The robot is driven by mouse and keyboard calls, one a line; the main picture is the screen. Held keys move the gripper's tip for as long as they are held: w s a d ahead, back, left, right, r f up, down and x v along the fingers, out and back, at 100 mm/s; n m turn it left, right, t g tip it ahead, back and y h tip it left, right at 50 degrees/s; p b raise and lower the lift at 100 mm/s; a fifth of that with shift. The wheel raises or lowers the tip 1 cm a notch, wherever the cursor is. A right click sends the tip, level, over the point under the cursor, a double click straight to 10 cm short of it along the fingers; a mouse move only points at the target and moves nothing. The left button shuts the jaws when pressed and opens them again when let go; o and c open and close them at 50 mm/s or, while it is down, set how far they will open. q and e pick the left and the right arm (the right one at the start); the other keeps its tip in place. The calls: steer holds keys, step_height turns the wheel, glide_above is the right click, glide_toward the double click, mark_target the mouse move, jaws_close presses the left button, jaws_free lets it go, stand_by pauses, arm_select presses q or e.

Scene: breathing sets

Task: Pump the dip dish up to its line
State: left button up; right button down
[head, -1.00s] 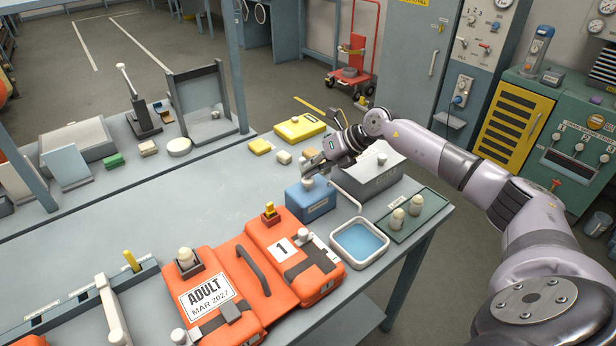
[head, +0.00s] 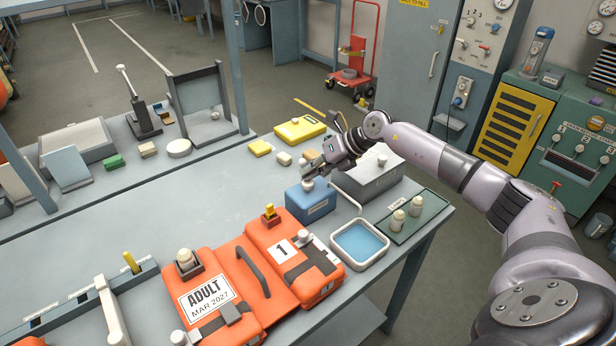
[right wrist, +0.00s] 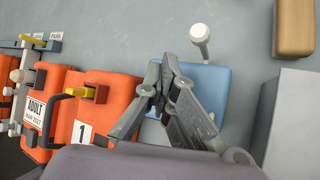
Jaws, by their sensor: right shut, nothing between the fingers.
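The dip dish (head: 336,234) is a white rounded square tray holding blue liquid, at the right end of the bench. Its fill line cannot be made out. Behind it stands the blue pump box (head: 318,203) with a white knob (head: 308,185) on top and a thin pipe (head: 346,198) bending toward the dish. My right gripper (head: 308,174) is shut and empty, close above the knob. In the right wrist view the closed fingertips (right wrist: 163,64) show beside the white knob (right wrist: 200,33), over the blue box (right wrist: 205,85). My left gripper is out of view.
An orange case (head: 225,262) marked ADULT lies open left of the dish. A green tray (head: 420,228) with two pale bottles is at right. A grey box (head: 383,178) stands behind the pump, a yellow case (head: 300,129) farther back. The bench middle is clear.

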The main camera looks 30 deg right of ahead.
steer(key=shift+r+p, duration=0.75)
steer(key=shift+r, duration=0.45)
step_height(320, 180, up, 5)
steer(key=p, duration=0.3)
steer(key=shift+p, duration=0.3)
